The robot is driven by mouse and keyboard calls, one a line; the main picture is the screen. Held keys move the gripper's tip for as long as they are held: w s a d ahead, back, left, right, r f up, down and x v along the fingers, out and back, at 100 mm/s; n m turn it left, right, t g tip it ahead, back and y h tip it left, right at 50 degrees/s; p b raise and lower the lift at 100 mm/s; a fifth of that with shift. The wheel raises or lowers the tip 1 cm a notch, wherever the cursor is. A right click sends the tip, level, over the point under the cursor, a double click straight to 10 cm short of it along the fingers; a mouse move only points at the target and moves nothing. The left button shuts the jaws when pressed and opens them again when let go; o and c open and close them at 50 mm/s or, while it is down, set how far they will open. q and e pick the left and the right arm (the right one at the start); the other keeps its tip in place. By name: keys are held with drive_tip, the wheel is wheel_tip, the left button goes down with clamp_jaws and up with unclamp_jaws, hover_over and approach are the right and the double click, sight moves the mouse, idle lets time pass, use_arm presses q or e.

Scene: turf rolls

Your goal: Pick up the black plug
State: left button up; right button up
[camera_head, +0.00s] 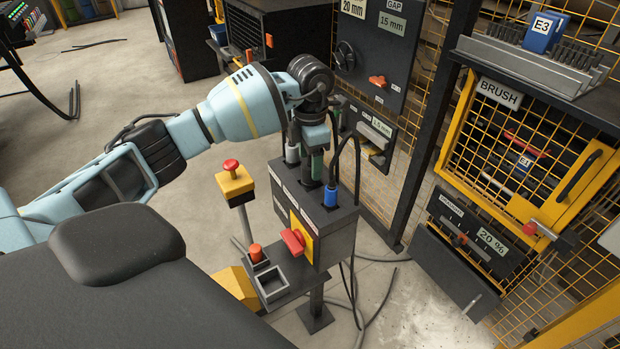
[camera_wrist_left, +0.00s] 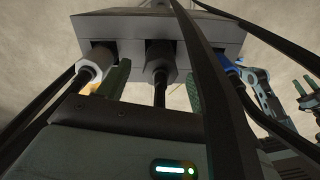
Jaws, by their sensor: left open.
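The black plug (camera_wrist_left: 160,62) sits in the middle socket of the grey socket box (camera_wrist_left: 130,22), its cable running towards the wrist camera. In the left wrist view the green fingers of my left gripper (camera_wrist_left: 155,86) are open, one on each side of the black plug. A gap shows between plug and fingers; contact cannot be told. In the head view my left gripper (camera_head: 317,162) is at the top of the box (camera_head: 335,228), and the black plug is hard to make out there. A small light-blue and green shape at the right of the wrist view may be my right gripper (camera_wrist_left: 305,87).
A grey-white plug (camera_wrist_left: 93,66) and a blue plug (camera_wrist_left: 231,66) flank the black one, close outside the fingers. Black cables cross the space. A red switch (camera_head: 293,241) is on the box front. A button post (camera_head: 233,182) stands left of it. A yellow mesh fence (camera_head: 515,150) stands right.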

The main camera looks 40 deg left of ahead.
sight(310, 164)
use_arm(q)
drive_tip(key=shift+f, duration=1.5)
drive_tip(key=c, duration=1.1)
drive_tip(key=shift+r, duration=5.05)
drive_tip(key=shift+c, duration=0.2)
